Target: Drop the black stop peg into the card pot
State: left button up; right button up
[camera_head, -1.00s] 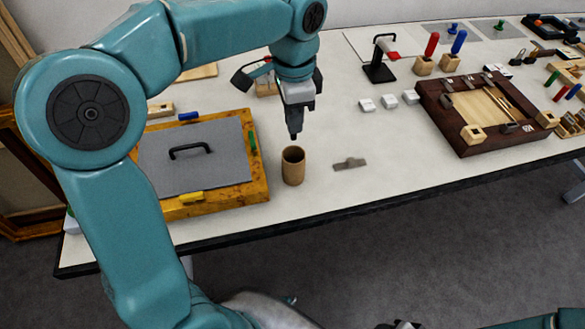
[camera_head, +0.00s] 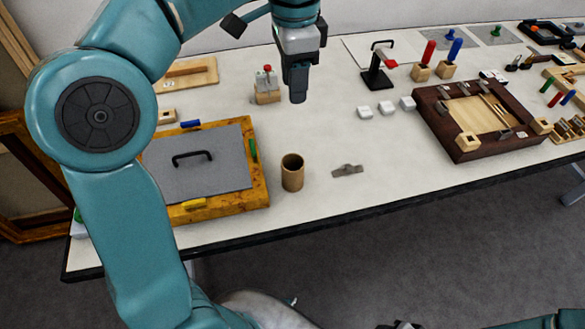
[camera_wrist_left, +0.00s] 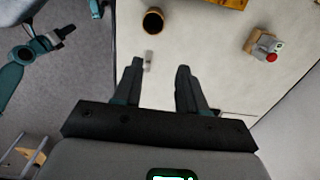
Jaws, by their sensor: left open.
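The card pot (camera_head: 292,172) is a brown open cylinder standing upright on the table, right of the yellow-framed tray. It also shows in the left wrist view (camera_wrist_left: 153,21), its inside dark. My left gripper (camera_head: 298,97) is above and behind the pot in the head view, clear of it. In the left wrist view its two fingers (camera_wrist_left: 160,70) are spread with nothing between them. I cannot make out the black stop peg; the pot's inside is too dark to tell what it holds. A teal and black part of mine at the wrist view's left may be my right gripper.
The wooden tray (camera_head: 262,188) with a grey handled lid is left of the pot. A grey metal piece (camera_head: 347,171) lies right of it. White blocks (camera_head: 386,108) and a dark wooden frame (camera_head: 437,128) are farther right.

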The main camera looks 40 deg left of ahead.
pick_arm(q)
notch_tip(320, 180, up, 5)
jog(key=shift+w+f+p, duration=0.1)
jog(key=shift+p, duration=0.4)
